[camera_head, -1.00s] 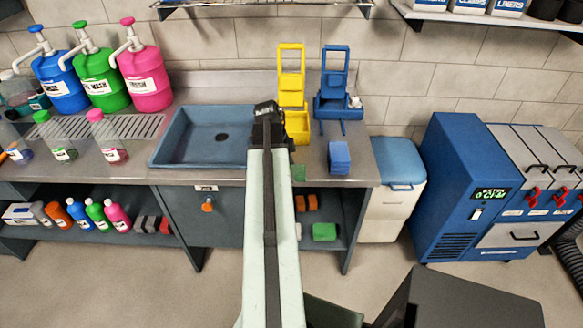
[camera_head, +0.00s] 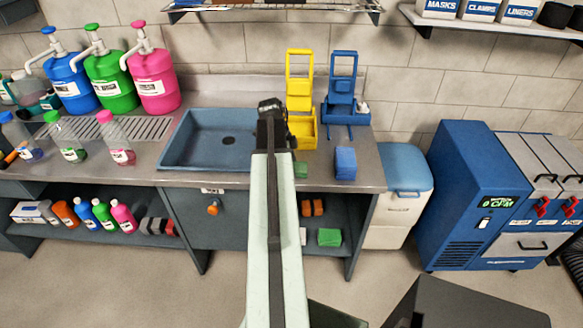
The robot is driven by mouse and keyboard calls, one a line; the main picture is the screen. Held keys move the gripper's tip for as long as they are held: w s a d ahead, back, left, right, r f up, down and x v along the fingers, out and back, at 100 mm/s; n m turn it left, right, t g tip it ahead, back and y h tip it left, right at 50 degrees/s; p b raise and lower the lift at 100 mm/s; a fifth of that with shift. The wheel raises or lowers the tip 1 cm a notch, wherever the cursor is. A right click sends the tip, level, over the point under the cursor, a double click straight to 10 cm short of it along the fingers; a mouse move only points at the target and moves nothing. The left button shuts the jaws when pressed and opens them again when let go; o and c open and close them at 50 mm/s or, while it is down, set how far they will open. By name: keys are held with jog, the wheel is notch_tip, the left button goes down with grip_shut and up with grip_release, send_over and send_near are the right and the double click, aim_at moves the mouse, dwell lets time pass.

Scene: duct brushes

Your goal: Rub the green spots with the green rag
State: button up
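My arm reaches forward over the counter, and my gripper (camera_head: 270,107) is a small dark shape at its far end, above the right edge of the blue sink. Its fingers are too small and dark to tell open from shut. A small green piece (camera_head: 300,170), perhaps the green rag, lies on the counter just right of my arm and partly hidden by it. A larger green block-like piece (camera_head: 329,237) lies on the lower shelf. I cannot tell which is the rag. I make out no green spots.
The blue sink (camera_head: 178,150) looks empty. A yellow caddy (camera_head: 303,132), a blue caddy (camera_head: 341,108) and a blue stack (camera_head: 345,163) stand on the counter's right. Pump jugs (camera_head: 106,83) and bottles stand left. A white bin (camera_head: 399,205) and blue machine (camera_head: 464,190) stand further right.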

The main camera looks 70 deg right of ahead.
jog(key=shift+w+d, duration=0.3)
jog(key=shift+d, duration=0.4)
jog(key=shift+w+d, duration=0.25)
jog(key=shift+d, duration=0.45)
jog(key=shift+w+a, duration=0.2)
jog(key=shift+w, duration=0.4)
jog(key=shift+w+a, duration=0.2)
jog(key=shift+w, duration=0.4)
jog(key=shift+s+a+r, duration=0.1)
jog(key=shift+s+a, duration=0.3)
jog(key=shift+a, duration=0.45)
jog(key=shift+s+a, duration=0.35)
jog(key=shift+a, duration=0.5)
jog(key=shift+s+a, duration=0.35)
jog(key=shift+a, duration=0.5)
jog(key=shift+s+a, duration=0.3)
jog(key=shift+a, duration=0.5)
notch_tip(320, 180, up, 6)
jog(key=p, duration=0.6)
jog(key=shift+d, duration=0.1)
